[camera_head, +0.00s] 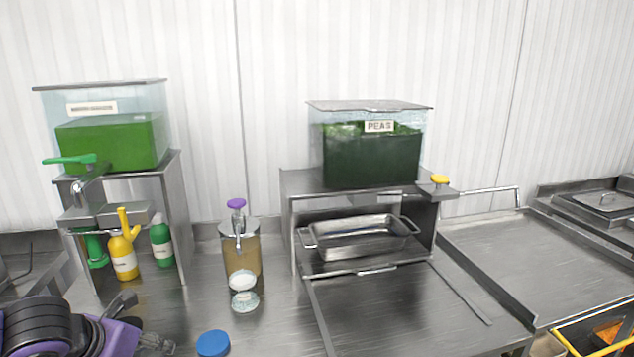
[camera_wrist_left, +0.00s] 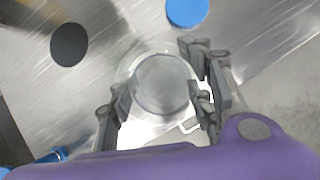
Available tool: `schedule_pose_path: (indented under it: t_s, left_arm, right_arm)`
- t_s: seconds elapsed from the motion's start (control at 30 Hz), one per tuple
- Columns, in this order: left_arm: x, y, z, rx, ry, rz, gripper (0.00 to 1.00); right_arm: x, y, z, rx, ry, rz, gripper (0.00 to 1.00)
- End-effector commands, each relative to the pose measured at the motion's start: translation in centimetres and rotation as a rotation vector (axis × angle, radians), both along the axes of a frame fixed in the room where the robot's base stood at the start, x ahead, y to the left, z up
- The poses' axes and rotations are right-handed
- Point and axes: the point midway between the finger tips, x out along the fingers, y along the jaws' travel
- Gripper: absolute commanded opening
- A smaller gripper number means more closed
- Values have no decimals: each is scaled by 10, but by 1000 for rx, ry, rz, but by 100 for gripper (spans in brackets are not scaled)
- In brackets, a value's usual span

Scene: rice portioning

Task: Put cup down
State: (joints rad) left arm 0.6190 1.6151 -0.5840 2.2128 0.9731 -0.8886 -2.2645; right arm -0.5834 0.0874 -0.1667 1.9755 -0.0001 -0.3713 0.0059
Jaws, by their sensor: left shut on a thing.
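A clear, see-through cup (camera_wrist_left: 162,84) with a small handle is between the fingers of my left gripper (camera_wrist_left: 160,97) in the left wrist view. The gripper is shut on it, one finger on each side. In the head view my left gripper (camera_head: 139,322) is low at the left, over the front of the steel counter (camera_head: 185,325). The cup cannot be made out there. The wrist view looks down into the cup, so I cannot tell whether its base touches the counter. My right gripper is in neither view.
A blue round lid (camera_head: 213,343) lies right of my left gripper and also shows in the wrist view (camera_wrist_left: 187,10). Behind stand a yellow bottle (camera_head: 123,258), a green bottle (camera_head: 161,243) and a purple-topped dispenser (camera_head: 240,255). A steel pan (camera_head: 360,238) sits under the peas container (camera_head: 372,155).

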Motion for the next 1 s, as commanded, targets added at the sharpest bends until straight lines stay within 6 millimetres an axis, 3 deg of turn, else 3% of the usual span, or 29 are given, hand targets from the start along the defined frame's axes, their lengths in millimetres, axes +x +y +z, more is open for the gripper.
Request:
schedule_pose_path:
  t_s: [0.3, 0.73, 1.0]
  left_arm:
    - [-1, -1, -53, -2, 2, 1, 24]
    - [-30, 6, 3, 4, -3, 0, 20]
    - [-36, 6, 13, 1, -2, 1, 20]
  right_arm:
    - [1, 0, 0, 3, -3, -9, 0]
    - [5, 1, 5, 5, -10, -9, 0]
    - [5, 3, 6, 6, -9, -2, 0]
